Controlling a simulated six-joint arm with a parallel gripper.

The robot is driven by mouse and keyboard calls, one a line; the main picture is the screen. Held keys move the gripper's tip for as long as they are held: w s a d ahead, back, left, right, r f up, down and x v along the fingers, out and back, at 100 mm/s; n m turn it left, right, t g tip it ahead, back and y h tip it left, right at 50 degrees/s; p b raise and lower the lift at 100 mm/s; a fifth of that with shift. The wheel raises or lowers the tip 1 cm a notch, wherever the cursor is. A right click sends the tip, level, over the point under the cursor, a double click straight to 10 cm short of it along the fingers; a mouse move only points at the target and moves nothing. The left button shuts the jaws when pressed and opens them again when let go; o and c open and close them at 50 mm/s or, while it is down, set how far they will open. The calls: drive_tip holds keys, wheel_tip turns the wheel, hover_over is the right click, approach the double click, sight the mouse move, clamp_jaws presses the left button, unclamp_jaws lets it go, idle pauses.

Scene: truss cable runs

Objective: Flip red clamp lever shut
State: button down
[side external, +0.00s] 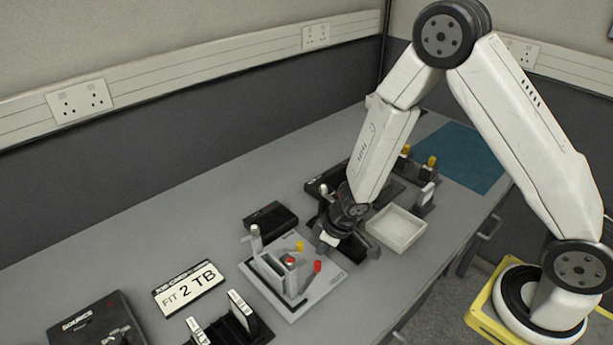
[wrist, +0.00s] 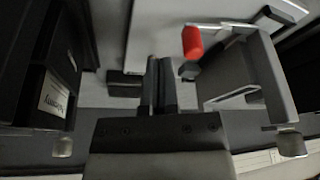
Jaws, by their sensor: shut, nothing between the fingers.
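The clamp fixture is a light grey plate (side external: 318,293) on the bench with upright posts. A red-tipped lever (side external: 317,266) stands up at its right side in the side view. In the wrist view a red lever tip (wrist: 192,43) shows just right of and beyond the fingers, apart from them. My gripper (side external: 329,240) is low beside the fixture's far right edge. In the wrist view my gripper (wrist: 158,82) has its two dark fingers together and empty. Whether the fingers touch any part of the fixture cannot be told.
A second red knob (side external: 290,259) and a yellow tip (side external: 299,246) stand on the fixture. A black box (side external: 270,222) lies behind it. A white tray (side external: 397,228) is to the right. A "FIT 2 TB" sign (side external: 190,289) and a black source box (side external: 92,325) are left.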

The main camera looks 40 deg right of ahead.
drive_tip(key=v, duration=0.6)
idle(0.8)
drive_tip(key=shift+s+d+r, duration=0.1)
drive_tip(key=shift+s+r, duration=0.05)
drive_tip(key=shift+r, duration=0.05)
idle(0.6)
